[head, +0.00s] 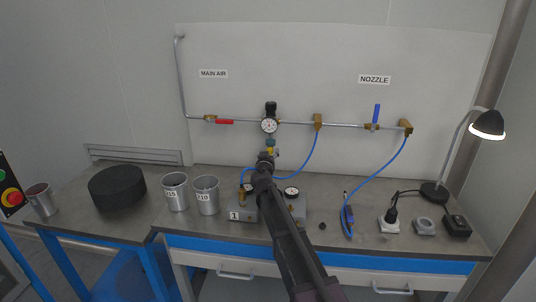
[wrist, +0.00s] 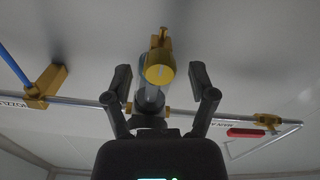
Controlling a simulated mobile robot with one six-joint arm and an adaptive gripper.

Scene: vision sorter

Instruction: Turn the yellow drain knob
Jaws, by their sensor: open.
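The yellow drain knob (wrist: 160,75) shows in the wrist view as a round yellow end at the tip of a clear bowl. In the head view a small bit of yellow (head: 270,150) shows under the regulator, just above my gripper (head: 266,158). In the wrist view my gripper (wrist: 160,76) is open, with one finger on each side of the knob. A gap shows between each finger and the knob, and nothing is held. How far the knob is from the fingertips in depth is hard to tell.
A pressure gauge (head: 269,125) sits above the knob on the wall pipe. A red handle (head: 224,122) is to its left and a blue handle (head: 377,113) to its right. A grey box (head: 243,215) and metal cups (head: 207,197) stand on the bench below.

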